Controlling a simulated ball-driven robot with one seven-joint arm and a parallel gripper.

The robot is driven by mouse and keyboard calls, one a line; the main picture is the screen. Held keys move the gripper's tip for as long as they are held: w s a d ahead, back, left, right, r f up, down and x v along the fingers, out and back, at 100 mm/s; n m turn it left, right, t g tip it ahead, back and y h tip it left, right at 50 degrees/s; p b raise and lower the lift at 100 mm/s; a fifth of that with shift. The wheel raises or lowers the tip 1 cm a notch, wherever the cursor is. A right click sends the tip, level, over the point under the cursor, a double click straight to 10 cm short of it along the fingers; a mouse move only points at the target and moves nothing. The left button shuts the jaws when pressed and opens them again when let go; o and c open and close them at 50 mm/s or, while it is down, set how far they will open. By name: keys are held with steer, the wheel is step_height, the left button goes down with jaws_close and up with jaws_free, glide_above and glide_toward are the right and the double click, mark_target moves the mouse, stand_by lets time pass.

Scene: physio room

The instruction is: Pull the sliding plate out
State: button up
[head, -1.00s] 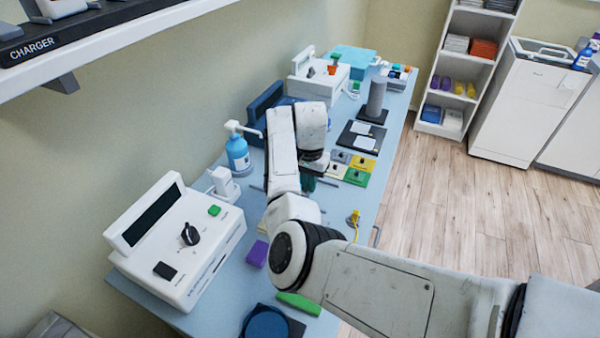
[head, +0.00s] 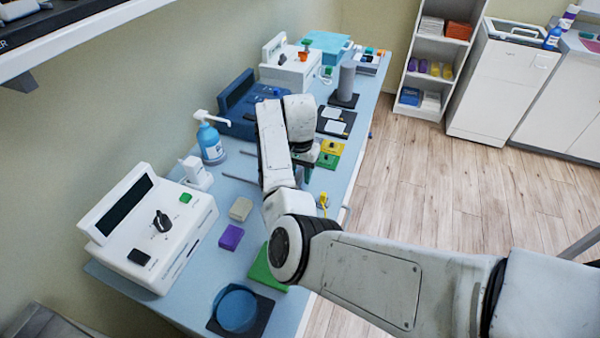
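I cannot pick out the sliding plate with certainty. Two thin grey rods (head: 240,178) lie on the blue table, and their right ends run behind my arm. My gripper (head: 304,176) points down over the table, just left of the green card (head: 327,161). Its fingers are small, dark and mostly hidden by my wrist, so I cannot tell whether they are open or hold anything. A small yellow piece (head: 323,204) stands near the table's right edge, below my gripper in the picture.
A white device with a dial (head: 160,235) stands at the left, with a blue pump bottle (head: 210,142) behind it. A dark blue device (head: 240,110) and grey cylinder (head: 346,82) stand farther back. Purple (head: 231,237) and beige (head: 241,208) blocks lie nearer. The floor at right is clear.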

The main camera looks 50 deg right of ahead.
step_height(320, 180, up, 11)
steer(key=b, duration=0.1)
stand_by(0.6)
steer(key=shift+f, duration=0.15)
stand_by(0.3)
